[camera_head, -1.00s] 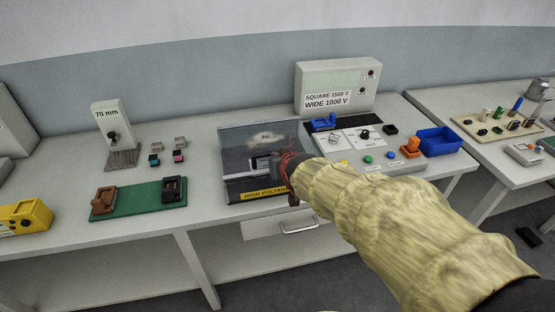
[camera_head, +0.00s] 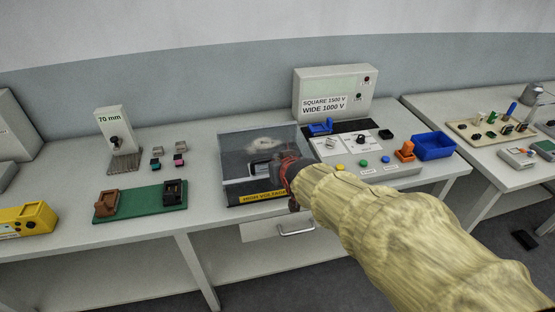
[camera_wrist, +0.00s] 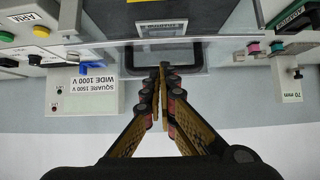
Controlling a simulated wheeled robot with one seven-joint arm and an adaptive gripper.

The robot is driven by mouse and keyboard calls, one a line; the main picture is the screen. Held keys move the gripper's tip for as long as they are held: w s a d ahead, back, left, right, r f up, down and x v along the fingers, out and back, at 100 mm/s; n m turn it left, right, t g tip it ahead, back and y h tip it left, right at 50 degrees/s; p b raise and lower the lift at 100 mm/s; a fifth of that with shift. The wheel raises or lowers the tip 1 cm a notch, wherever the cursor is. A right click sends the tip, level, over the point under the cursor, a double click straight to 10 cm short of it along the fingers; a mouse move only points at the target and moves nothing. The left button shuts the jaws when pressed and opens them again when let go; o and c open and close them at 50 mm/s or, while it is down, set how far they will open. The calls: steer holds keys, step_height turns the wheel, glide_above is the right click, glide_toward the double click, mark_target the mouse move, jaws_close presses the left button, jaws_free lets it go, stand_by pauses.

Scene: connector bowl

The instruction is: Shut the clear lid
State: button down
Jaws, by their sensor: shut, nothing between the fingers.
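The clear lid (camera_head: 236,146) is on the dark test box with the yellow "HIGH VOLTAGE" label (camera_head: 262,197) on its front. The lid looks raised at the back of the box; its exact angle is hard to tell. My gripper (camera_head: 262,168) is at the box, in front of the clear panel, partly hidden by my own wrist and sleeve. In the wrist view my gripper (camera_wrist: 163,68) is shut and empty, its tips beside a dark rounded frame (camera_wrist: 130,64). Whether the tips touch the lid cannot be told.
A meter box marked "SQUARE 1500 V" (camera_head: 333,88) stands behind, right of the test box. A control panel (camera_head: 384,173) and a blue bin (camera_head: 434,145) are to the right. A green board (camera_head: 140,202) and a 70 mm gauge (camera_head: 113,122) are to the left.

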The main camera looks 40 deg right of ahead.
steer(key=s+a+f, duration=0.2)
steer(key=s+f, duration=0.1)
steer(key=s, duration=0.3)
steer(key=shift+a+f, duration=0.2)
steer(key=shift+a, duration=0.05)
